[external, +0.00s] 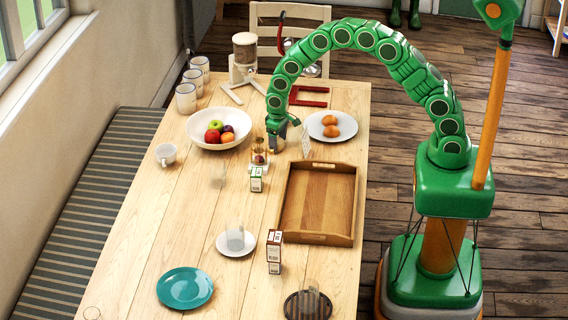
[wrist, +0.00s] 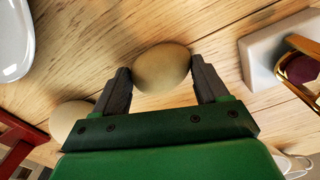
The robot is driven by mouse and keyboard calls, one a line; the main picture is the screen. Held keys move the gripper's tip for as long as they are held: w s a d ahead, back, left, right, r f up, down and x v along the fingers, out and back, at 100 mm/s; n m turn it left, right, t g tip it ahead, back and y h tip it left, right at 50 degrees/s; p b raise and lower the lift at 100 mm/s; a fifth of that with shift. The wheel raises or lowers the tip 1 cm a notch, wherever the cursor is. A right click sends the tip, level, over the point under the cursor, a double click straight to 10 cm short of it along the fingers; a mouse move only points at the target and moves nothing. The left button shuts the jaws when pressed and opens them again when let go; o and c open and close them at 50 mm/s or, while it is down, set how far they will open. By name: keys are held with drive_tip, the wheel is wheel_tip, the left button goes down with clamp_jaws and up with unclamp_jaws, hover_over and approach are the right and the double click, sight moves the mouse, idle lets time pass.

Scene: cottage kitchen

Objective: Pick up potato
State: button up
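A pale tan, egg-shaped potato (wrist: 162,68) sits between the two dark fingers of my gripper (wrist: 162,80) in the wrist view. The fingers meet its sides near their tips, with no clear gap. In the external view my gripper (external: 278,137) points down at the table, with the potato (external: 278,146) low between its fingers and partly hidden. I cannot tell whether the potato is off the table. A second pale, rounded object (wrist: 70,119) lies beside the left finger in the wrist view, partly hidden by my gripper.
A gold-framed holder with a dark red item (wrist: 297,68) is close by. A wooden tray (external: 320,205), small cartons (external: 257,180) and a red frame (external: 309,102) are around.

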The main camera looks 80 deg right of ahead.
drive_tip(key=c, duration=0.6)
drive_tip(key=shift+o, duration=0.2)
drive_tip(key=shift+r, duration=0.1)
